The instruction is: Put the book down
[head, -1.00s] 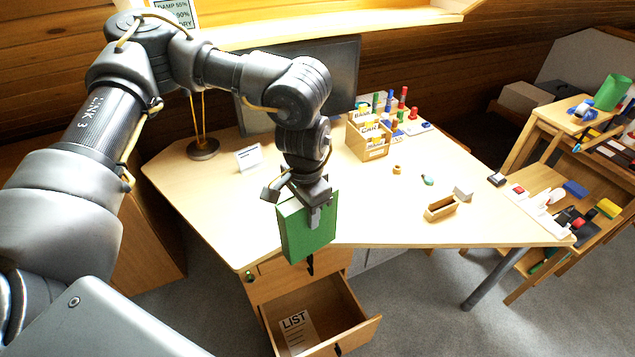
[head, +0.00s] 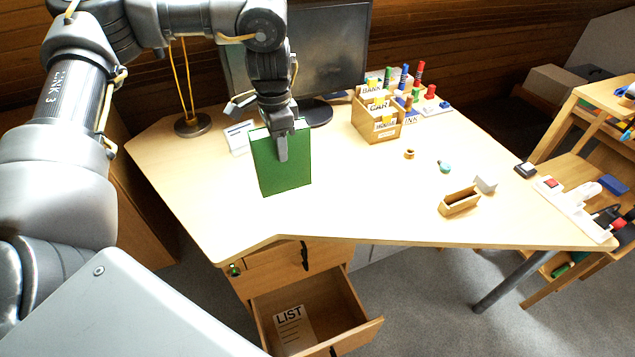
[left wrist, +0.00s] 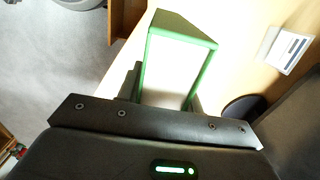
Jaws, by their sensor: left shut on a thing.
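My left gripper (head: 281,148) is shut on the green book (head: 283,177) at its top edge. The book is upright, over the left part of the desk (head: 345,200); I cannot tell whether its lower edge touches the desk top. In the left wrist view the book (left wrist: 182,27) stands out between the fingers, with its green cover edges and pale page block showing. My right gripper is not in view.
An open drawer (head: 365,330) with a LIST sheet (head: 292,328) is below the front edge. A monitor (head: 330,60), lamp base (head: 193,126) and white card (head: 240,137) are behind the book. A card box (head: 378,122) and small wooden tray (head: 459,203) stand to the right.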

